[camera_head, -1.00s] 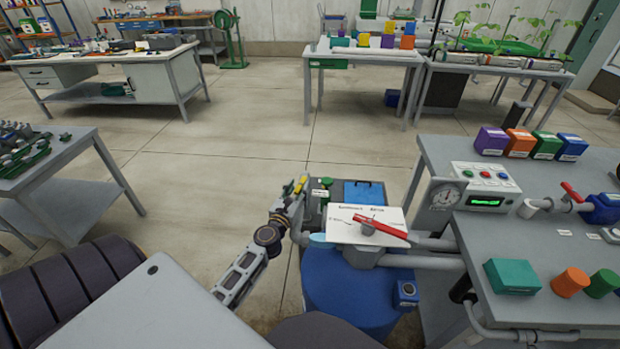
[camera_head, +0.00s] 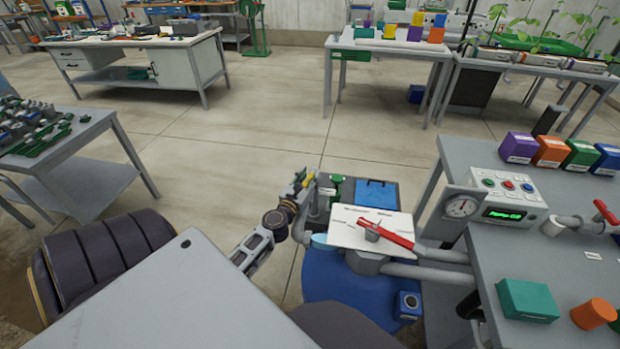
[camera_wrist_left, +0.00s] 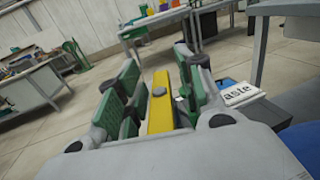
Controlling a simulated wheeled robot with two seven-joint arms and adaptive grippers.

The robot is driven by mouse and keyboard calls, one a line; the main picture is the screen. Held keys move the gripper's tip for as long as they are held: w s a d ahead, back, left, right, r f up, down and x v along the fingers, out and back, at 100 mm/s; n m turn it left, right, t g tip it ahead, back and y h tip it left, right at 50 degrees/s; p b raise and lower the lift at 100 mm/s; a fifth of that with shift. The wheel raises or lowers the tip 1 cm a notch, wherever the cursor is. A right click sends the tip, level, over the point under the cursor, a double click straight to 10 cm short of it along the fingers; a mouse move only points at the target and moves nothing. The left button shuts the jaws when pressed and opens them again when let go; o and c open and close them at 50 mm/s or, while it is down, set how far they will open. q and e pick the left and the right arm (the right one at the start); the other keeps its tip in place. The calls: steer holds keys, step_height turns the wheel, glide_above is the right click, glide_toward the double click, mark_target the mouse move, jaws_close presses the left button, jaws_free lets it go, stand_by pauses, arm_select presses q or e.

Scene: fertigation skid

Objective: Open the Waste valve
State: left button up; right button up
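The Waste valve's yellow lever (camera_wrist_left: 160,105) lies between the green-padded fingers of my left gripper (camera_wrist_left: 158,88) in the wrist view. The fingers stand apart on either side of it, with a gap visible on the left; contact on the right is unclear. A white label (camera_wrist_left: 240,93) ending in "aste" is just right of the fingers. In the head view my left gripper (camera_head: 304,182) is at the left side of the skid, with a little yellow (camera_head: 311,176) showing beside it. The valve body and pipe are mostly hidden. My right gripper is out of view.
A white panel (camera_head: 345,236) with a red lever (camera_head: 385,232) sits above a blue tank (camera_head: 340,285), right of my left gripper. A grey bench (camera_head: 480,165) with a gauge (camera_head: 460,207) and control box (camera_head: 505,200) stands at right.

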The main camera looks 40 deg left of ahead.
arm_select(q)
jaws_close()
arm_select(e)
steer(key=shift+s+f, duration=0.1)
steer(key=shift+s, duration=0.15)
arm_select(q)
steer(key=shift+n+y, duration=0.3)
steer(key=shift+y, duration=0.1)
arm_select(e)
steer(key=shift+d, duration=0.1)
arm_select(q)
steer(key=shift+g+y, duration=0.3)
steer(key=shift+a+n+g+y+p, duration=0.15)
steer(key=shift+n+g+y+p, duration=0.15)
steer(key=shift+n+y, duration=0.4)
steer(key=shift+y, duration=0.3)
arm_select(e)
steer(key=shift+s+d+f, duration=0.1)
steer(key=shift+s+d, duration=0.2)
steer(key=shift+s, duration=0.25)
arm_select(q)
steer(key=shift+n+g+y, duration=0.4)
steer(key=shift+n, duration=0.1)
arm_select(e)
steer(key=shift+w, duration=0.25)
